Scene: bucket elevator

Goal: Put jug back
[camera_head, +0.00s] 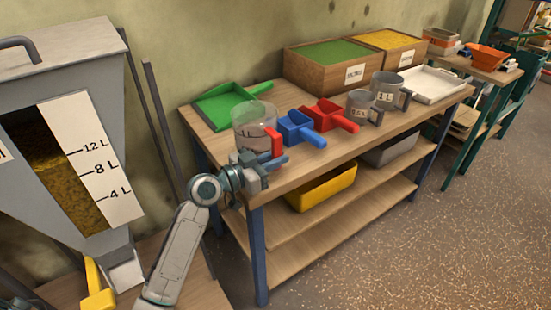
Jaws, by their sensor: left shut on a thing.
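The clear jug (250,122) with a red handle (275,141) is at the front left of the wooden table (318,160). It looks upright; I cannot tell whether its base touches the tabletop. My left gripper (272,158) is shut on the jug at its red handle, at the table's near left edge. The gripper hides the lower part of the handle. My right gripper is not in view.
A blue scoop (296,128) and a red scoop (328,114) lie right of the jug, a green dustpan (226,104) behind it. Grey measuring cups (361,104), a white tray (434,84) and wooden boxes (331,68) stand farther right. A hopper (62,130) stands left.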

